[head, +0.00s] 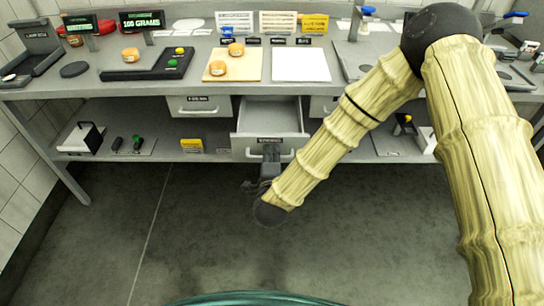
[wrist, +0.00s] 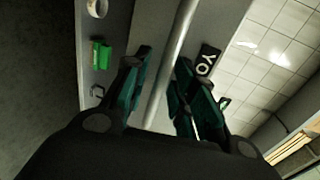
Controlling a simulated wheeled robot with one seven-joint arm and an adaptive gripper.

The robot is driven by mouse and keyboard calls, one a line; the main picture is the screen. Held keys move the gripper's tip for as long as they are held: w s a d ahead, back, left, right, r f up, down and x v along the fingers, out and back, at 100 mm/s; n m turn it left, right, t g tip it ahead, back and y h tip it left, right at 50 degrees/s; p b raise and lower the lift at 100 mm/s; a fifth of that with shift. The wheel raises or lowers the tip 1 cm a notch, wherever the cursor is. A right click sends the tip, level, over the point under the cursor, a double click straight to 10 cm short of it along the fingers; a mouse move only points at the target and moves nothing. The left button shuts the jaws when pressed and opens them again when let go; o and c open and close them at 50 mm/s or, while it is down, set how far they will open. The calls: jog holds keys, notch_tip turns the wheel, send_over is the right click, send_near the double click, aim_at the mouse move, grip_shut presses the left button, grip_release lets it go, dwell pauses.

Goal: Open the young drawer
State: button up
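The middle drawer (head: 270,117) under the counter is pulled out, and its empty inside shows. A bar handle (head: 268,157) runs across its front. In the wrist view, a dark label (wrist: 207,62) beside the bar handle (wrist: 176,48) shows the letters "YO"; the rest is hidden. My gripper (head: 268,165) is just in front of the drawer's handle. In the wrist view, the fingers of my gripper (wrist: 164,75) stand apart on either side of the bar, with a visible gap at the left finger.
Closed drawers sit left (head: 199,106) and right (head: 322,106) of the open one. The lower shelf holds a yellow box (head: 192,146) and green-handled tools (head: 137,142). The floor in front is clear.

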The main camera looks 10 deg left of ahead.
dwell(0.3)
jog(key=v, duration=1.2)
dwell(0.3)
